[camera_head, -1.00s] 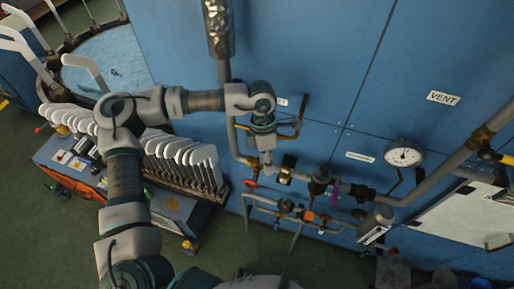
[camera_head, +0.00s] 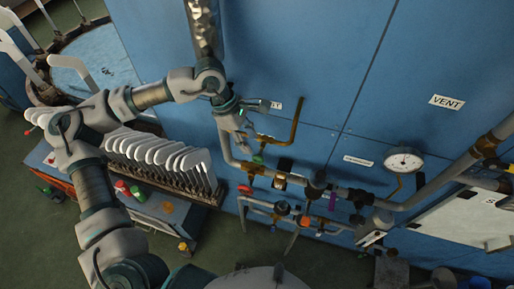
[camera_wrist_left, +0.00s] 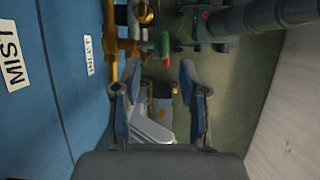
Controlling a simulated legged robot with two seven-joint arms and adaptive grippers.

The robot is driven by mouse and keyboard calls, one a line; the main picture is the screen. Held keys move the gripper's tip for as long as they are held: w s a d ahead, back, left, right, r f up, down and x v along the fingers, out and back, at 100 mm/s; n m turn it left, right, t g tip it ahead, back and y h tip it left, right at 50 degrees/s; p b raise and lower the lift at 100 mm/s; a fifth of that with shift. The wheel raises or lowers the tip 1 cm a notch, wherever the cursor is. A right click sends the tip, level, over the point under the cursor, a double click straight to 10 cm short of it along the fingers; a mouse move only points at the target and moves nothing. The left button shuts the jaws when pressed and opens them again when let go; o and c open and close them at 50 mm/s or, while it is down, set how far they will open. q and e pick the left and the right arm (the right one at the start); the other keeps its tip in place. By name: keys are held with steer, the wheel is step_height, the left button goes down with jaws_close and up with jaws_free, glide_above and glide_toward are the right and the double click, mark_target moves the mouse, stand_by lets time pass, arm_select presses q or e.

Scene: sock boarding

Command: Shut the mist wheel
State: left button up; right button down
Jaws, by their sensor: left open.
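Several small valve wheels sit on the pipework along the blue cabinet. I cannot tell for certain which is the mist wheel. A MIST label (camera_wrist_left: 12,60) is on the blue panel in the left wrist view, where a green wheel (camera_wrist_left: 164,42) shows beyond the fingers. My left gripper (camera_head: 257,127) is open and empty, above the green wheel and apart from it; its spread fingers also show in the left wrist view (camera_wrist_left: 158,68).
A brass-coloured bent pipe (camera_head: 296,122) stands right of my gripper. A gauge (camera_head: 403,162) and VENT label (camera_head: 446,102) are further right. A rack of white sock forms (camera_head: 160,152) stands lower left. Green floor (camera_head: 330,262) is open below the pipes.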

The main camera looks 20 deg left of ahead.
mark_target(257, 155)
arm_select(q)
steer(key=shift+d+f, duration=0.1)
steer(key=shift+f, duration=0.25)
steer(key=p+x, duration=0.1)
steer(key=x, duration=0.5)
steer(key=shift+s+d+r, duration=0.1)
steer(key=shift+s+d, duration=0.1)
steer(key=shift+d, duration=0.05)
steer(key=shift+w+d+f, duration=0.1)
steer(key=shift+f, duration=0.2)
jaws_close()
arm_select(e)
steer(key=shift+s+r, duration=0.3)
steer(key=shift+r, duration=0.4)
